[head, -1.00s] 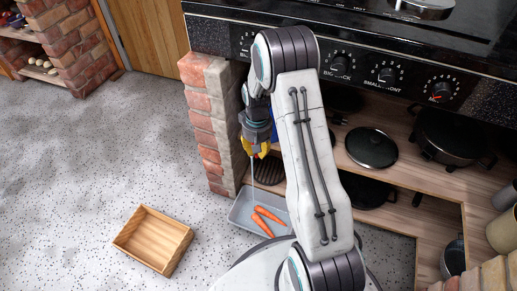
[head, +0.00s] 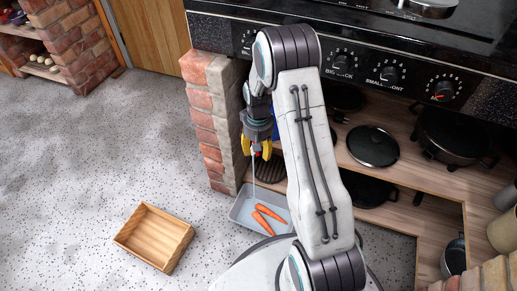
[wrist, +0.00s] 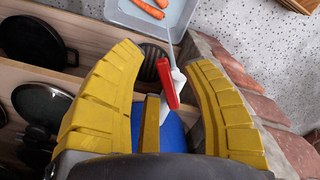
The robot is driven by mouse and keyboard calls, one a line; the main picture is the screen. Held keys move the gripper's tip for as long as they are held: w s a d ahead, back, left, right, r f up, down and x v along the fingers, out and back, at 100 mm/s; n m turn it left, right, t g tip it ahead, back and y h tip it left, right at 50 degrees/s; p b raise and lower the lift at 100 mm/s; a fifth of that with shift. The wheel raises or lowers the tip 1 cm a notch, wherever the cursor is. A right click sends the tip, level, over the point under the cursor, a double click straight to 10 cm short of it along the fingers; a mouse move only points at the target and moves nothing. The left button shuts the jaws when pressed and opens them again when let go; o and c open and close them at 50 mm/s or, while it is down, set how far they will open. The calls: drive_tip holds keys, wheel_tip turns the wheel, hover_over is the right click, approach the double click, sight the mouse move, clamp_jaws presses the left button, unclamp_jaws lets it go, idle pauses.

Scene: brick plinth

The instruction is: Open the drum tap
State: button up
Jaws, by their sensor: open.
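The tap's red handle (wrist: 168,85) and white spout (wrist: 179,78) sit in front of a blue drum (wrist: 174,130) in the wrist view. My gripper (wrist: 168,60) is open, its yellow fingers apart on either side of the handle; I see no clear contact. In the head view, my gripper (head: 257,150) is at the brick pillar's edge with a bit of red between its fingers. A thin pale stream (head: 253,180), seemingly water, runs down from the tap to a grey tray (head: 240,212). Most of the drum is hidden by my gripper.
Carrots (head: 268,213) lie in the tray. A brick pillar (head: 207,120) stands close beside my gripper. Shelves with pans (head: 371,147) lie to the right under the stove (head: 400,70). A wooden box (head: 152,238) is on the floor; the floor to the left is clear.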

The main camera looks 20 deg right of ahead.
drive_tip(key=shift+r, duration=0.15)
wheel_tip(320, 180, up, 12)
idle(0.6)
idle(6.7)
